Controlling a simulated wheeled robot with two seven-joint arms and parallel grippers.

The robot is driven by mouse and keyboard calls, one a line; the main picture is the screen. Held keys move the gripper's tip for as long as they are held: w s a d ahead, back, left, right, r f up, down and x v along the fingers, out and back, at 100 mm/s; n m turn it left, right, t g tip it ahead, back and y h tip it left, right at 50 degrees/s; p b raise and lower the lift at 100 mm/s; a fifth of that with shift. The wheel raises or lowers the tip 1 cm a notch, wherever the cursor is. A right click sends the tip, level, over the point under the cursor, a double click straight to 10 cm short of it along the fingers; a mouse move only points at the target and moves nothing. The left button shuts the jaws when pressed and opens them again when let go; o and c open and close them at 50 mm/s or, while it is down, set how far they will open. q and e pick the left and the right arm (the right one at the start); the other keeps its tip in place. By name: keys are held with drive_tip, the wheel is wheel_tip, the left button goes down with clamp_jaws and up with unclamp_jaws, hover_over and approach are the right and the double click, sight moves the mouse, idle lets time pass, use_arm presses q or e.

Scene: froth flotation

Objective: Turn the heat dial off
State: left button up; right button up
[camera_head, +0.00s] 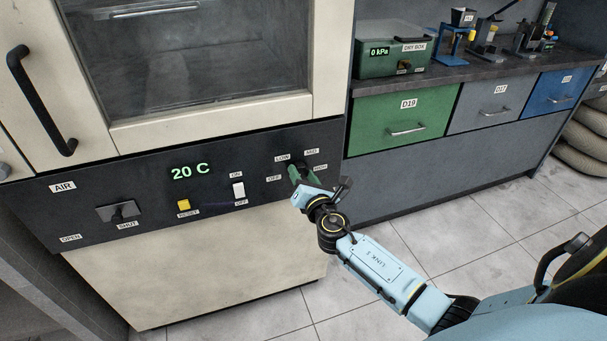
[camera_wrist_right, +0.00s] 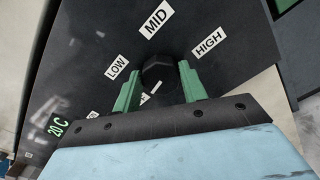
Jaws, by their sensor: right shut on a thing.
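The heat dial (camera_wrist_right: 158,73) is a dark knob on the black control panel, with LOW, MID and HIGH labels around it in the right wrist view. In the head view its labels include OFF at the lower left, and my gripper hides most of the knob. My right gripper (camera_head: 298,172) has its green fingers on either side of the dial and is shut on it. The display (camera_head: 189,172) reads 20 C. My left gripper is not in view.
Left of the dial on the panel are a white ON/OFF switch (camera_head: 238,190), a yellow RESET button (camera_head: 183,205) and an AIR lever (camera_head: 122,211). A glass-fronted hood (camera_head: 210,107) is above. A green dry box (camera_head: 392,62) stands on the counter at right.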

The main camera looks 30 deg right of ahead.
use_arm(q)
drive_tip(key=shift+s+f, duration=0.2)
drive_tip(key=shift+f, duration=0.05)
use_arm(e)
drive_tip(key=shift+n, duration=0.3)
drive_tip(key=o, duration=1)
drive_tip(key=shift+s, duration=0.15)
drive_tip(key=shift+s+a, duration=0.15)
drive_tip(key=shift+s, duration=0.2)
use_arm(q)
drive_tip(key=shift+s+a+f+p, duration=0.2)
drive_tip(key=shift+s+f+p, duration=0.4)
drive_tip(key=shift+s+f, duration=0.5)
use_arm(e)
drive_tip(key=shift+v, duration=6.2)
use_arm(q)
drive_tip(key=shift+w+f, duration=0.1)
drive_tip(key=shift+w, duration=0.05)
